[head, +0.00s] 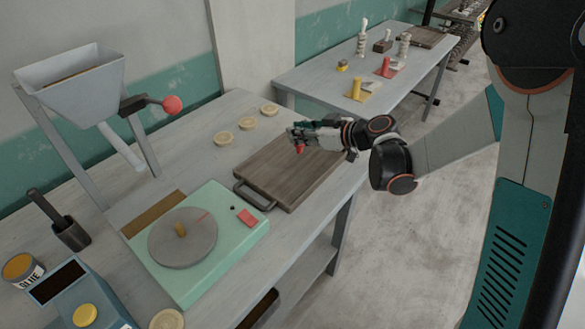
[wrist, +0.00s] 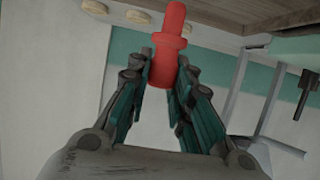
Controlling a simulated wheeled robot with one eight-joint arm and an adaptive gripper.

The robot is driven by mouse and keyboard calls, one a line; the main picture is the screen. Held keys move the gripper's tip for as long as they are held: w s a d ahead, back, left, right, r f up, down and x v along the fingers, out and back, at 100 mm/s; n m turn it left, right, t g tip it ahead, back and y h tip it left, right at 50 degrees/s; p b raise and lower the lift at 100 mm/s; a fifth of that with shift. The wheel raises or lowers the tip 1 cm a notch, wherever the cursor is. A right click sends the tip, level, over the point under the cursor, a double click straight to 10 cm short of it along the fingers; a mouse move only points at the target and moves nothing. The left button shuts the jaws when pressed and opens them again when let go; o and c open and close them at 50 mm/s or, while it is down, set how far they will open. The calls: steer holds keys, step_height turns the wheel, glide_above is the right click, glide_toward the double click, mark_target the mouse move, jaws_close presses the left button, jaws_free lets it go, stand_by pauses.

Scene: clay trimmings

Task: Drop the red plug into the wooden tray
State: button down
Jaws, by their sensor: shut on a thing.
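The red plug (wrist: 171,38) is between the fingers of my gripper (wrist: 160,95), its wider collar and head standing past the fingertips. In the head view the plug's red tip (head: 299,149) shows just below my gripper (head: 298,137). The wooden tray (head: 275,178) is a flat brown slab with a dark handle on the near workbench. In the head view my gripper overlaps the tray's far part, with the plug in front of its surface. The gap between plug and tray is hard to judge. The tray's brown edge also shows in the wrist view (wrist: 238,14).
A green machine with a grey turntable (head: 183,237) stands near the tray's handle. Several pale discs (head: 247,123) lie behind the tray. A hopper (head: 72,80) with a red-knobbed lever stands at left. A second table (head: 310,75) behind holds red and yellow pieces.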

steer(key=shift+f, duration=0.7)
steer(key=c, duration=1.3)
jaws_free()
steer(key=shift+c, duration=0.2)
steer(key=shift+s+d, duration=0.1)
steer(key=v, duration=1.1)
steer(key=shift+s+d, duration=0.25)
steer(key=shift+d, duration=0.05)
steer(key=shift+r, duration=0.1)
